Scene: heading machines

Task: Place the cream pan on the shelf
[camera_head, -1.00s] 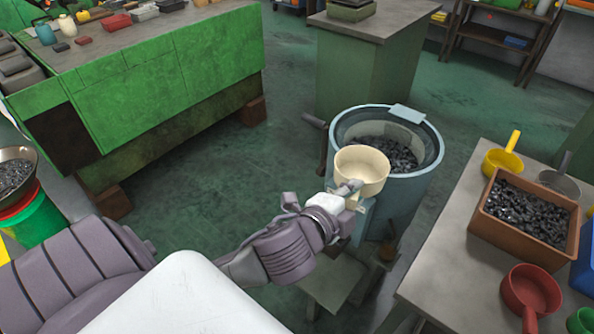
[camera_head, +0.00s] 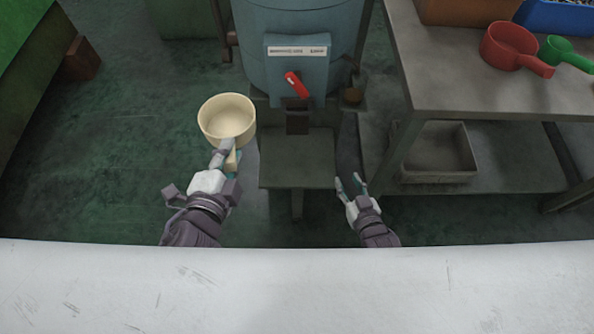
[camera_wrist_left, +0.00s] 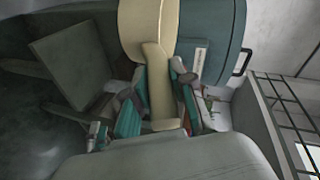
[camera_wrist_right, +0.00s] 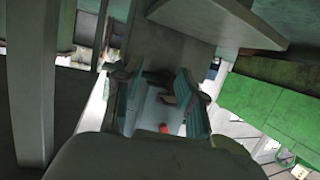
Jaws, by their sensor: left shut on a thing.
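The cream pan (camera_head: 228,118) is held by its handle in my left gripper (camera_head: 227,156), left of the blue machine. It looks upright and empty. In the left wrist view the pan's handle (camera_wrist_left: 158,85) lies between the shut fingers. A flat grey shelf (camera_head: 297,160) sits low at the machine's front, under its spout, and is bare. The pan is beside this shelf, to its left, and apart from it in the picture. My right gripper (camera_head: 351,185) is open and empty, just right of the shelf. Its fingers (camera_wrist_right: 156,100) are spread in the right wrist view.
The blue machine (camera_head: 300,40) has a red lever (camera_head: 292,84) above the shelf. A grey table (camera_head: 480,90) at right carries a red pan (camera_head: 508,46) and a green scoop (camera_head: 565,52). A grey tray (camera_head: 440,155) lies on its lower level.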

